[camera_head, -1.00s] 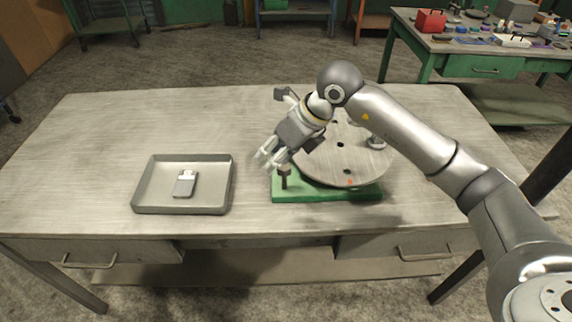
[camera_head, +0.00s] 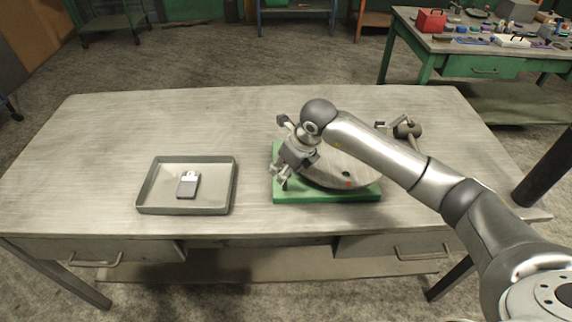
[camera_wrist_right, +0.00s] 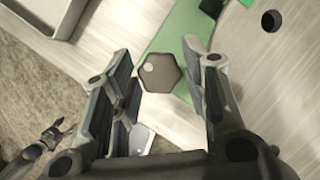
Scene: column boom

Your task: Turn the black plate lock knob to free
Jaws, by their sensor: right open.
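The black hexagonal knob (camera_wrist_right: 161,73) shows in the right wrist view, with a small light dot near one edge. It sits by the edge of the green base (camera_wrist_right: 190,28), between and beyond my right gripper's (camera_wrist_right: 160,92) spread fingers. No finger visibly touches it. In the head view, my right gripper (camera_head: 279,178) is over the front left corner of the green base (camera_head: 325,196) and hides the knob. A round grey plate (camera_head: 335,178) with holes lies on the base, partly behind my arm.
A shallow grey tray (camera_head: 146,208) on the left holds a small grey block (camera_head: 188,186) with a pale top. A mallet-shaped grey thing (camera_head: 408,130) is behind my right arm. The workbench (camera_head: 190,120) is clear behind the tray.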

